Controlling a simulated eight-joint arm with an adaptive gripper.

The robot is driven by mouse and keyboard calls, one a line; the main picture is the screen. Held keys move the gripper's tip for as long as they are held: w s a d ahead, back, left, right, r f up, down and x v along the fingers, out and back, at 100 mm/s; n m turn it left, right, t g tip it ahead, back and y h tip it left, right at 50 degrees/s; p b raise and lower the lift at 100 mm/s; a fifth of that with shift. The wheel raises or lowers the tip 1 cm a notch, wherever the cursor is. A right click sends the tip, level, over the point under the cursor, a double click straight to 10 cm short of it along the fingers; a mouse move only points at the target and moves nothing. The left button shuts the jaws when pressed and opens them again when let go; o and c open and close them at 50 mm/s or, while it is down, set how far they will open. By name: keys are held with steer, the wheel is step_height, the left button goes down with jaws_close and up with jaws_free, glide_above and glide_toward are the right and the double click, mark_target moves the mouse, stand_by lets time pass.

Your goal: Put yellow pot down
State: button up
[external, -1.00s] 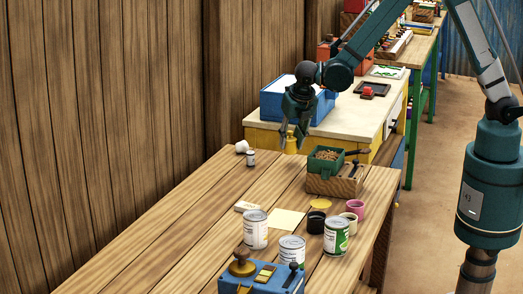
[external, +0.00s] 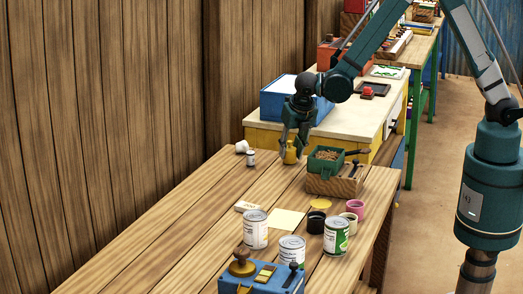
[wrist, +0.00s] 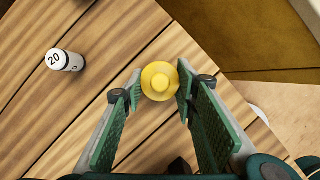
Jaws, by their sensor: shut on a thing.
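The yellow pot (external: 291,153) is between the fingers of my gripper (external: 292,150) near the far end of the wooden table. In the wrist view the pot (wrist: 159,81) is seen from above, round and stepped, between the two green-padded fingers (wrist: 158,92). My gripper is shut on it. The pot's lower part is close to the table top (external: 185,212); I cannot tell whether it touches.
A wooden block with a green box (external: 325,160) is close on the right. Cans (external: 255,230) stand nearer the camera. The table's left side is clear.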

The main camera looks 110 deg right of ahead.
steer(key=shift+f, duration=0.15)
steer(key=o, duration=1)
steer(key=shift+o, duration=0.2)
steer(key=p+v, duration=0.1)
steer(key=v, duration=1.1)
steer(key=shift+p, duration=0.35)
steer(key=shift+a, duration=0.1)
